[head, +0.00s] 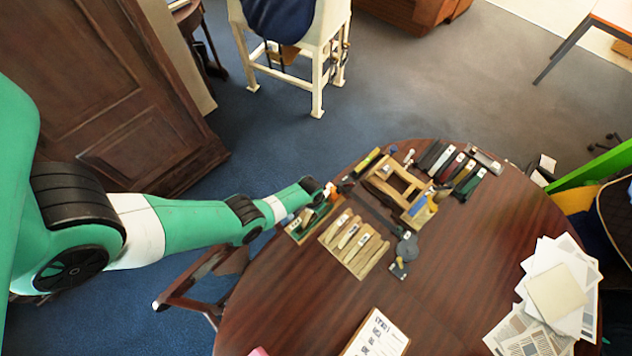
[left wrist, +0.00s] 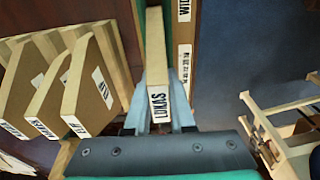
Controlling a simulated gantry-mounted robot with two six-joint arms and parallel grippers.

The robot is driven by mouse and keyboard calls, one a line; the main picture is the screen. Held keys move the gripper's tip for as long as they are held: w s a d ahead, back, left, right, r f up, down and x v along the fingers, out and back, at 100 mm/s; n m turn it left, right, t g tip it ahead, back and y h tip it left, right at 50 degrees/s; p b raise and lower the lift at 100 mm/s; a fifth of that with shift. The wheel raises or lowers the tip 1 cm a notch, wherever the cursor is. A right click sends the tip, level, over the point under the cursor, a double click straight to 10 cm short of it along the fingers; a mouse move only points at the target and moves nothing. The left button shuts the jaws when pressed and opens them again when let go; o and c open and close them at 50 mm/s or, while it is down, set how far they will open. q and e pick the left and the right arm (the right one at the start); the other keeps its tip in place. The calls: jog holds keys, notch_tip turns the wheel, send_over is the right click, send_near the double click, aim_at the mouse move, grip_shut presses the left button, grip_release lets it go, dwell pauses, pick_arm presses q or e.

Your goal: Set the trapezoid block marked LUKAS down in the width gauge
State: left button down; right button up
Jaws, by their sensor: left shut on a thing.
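The pale wooden block marked LUKAS (left wrist: 158,100) is between the fingers of my left gripper (left wrist: 160,118), which is shut on it. In the left wrist view the block lies over a green-lined wooden holder (left wrist: 184,50) whose edge carries a partly cut-off label starting "WI", probably the width gauge. I cannot tell whether the block touches it. In the head view my left gripper (head: 325,193) is at the table's left edge, above the green-lined holder (head: 300,236), and hides part of it. My right gripper is not in view.
Several labelled wooden blocks stand side by side (left wrist: 85,92) left of the gripper; they lie on a board (head: 355,243) in the head view. A wooden frame (head: 393,187), dark tools and a round grey tool (head: 407,247) are nearby. The table's (head: 470,270) middle is clear.

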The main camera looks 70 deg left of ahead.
pick_arm(q)
jog(key=shift+c, duration=1.4)
grip_release()
jog(key=shift+r, duration=0.1)
notch_tip(320, 180, up, 5)
jog(key=p, duration=0.5)
